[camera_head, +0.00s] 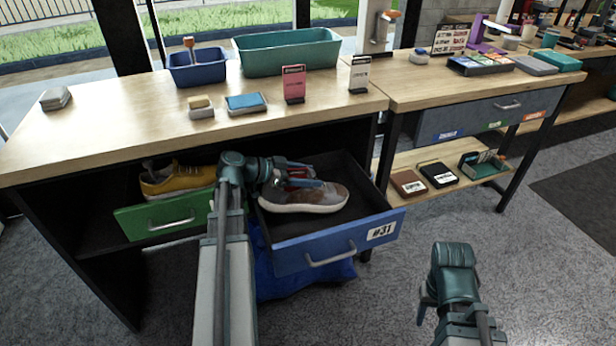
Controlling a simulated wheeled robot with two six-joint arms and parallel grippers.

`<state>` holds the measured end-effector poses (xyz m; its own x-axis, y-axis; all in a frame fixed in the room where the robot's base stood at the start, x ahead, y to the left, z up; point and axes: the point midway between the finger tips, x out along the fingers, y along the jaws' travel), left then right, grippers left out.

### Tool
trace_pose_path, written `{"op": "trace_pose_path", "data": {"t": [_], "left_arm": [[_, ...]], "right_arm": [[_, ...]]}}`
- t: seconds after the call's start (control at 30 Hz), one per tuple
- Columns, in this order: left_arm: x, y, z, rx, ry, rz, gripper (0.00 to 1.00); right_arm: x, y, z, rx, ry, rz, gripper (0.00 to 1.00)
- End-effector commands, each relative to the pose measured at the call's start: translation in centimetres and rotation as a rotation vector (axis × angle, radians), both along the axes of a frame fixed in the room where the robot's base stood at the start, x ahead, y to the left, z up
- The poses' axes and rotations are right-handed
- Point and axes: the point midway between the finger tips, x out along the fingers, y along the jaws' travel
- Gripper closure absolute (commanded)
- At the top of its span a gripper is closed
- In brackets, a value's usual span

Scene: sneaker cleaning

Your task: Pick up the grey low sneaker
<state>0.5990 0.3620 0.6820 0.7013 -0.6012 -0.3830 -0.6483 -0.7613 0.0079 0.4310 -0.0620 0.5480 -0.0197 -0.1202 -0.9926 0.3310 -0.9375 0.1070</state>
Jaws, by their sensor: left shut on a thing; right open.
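The grey low sneaker (328,196) has a white sole and brownish patches on its upper. It is in the open blue drawer (286,262) labelled #31, with its toe to the right. My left gripper (318,183) reaches over the drawer and is shut on the sneaker's upper. The gripper hides part of the shoe's top and heel. I cannot tell whether the sole touches the drawer floor. My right gripper (424,306) is open and empty over the floor at the lower right.
A yellow sneaker (177,181) sits in the green drawer (135,222) at left. The wooden bench top (130,122) above holds blue and teal bins (289,54), sponges and small signs. A blue bag-like thing (290,288) is below the drawer. Another bench stands at right.

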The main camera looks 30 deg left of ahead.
Motion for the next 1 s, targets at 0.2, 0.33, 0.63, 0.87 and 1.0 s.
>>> {"op": "trace_pose_path", "data": {"t": [0.2, 0.33, 0.63, 0.87, 1.0], "left_arm": [[-0.9, -1.0, 0.6, -0.002, -0.001, -0.001, 1.00], [-1.8, -2.1, 0.6, -0.001, -0.002, 0.000, 1.00], [-2.6, -3.0, 2.1, -0.001, -0.002, 0.000, 1.00], [-2.6, -3.0, 5.3, -0.001, -0.002, 0.000, 1.00], [-2.6, -3.1, 8.2, -0.001, -0.002, 0.000, 1.00]], "right_arm": [[0.0, 0.0, 0.6, -0.001, 0.000, -0.001, 0.50], [0.0, 0.0, 0.6, 0.000, 0.000, -0.001, 0.50], [0.0, 0.0, 2.1, 0.002, 0.001, -0.002, 0.50], [-0.1, 0.1, 5.2, 0.005, 0.003, -0.003, 0.50], [-0.1, 0.2, 8.1, 0.009, 0.004, -0.005, 0.50]]}}
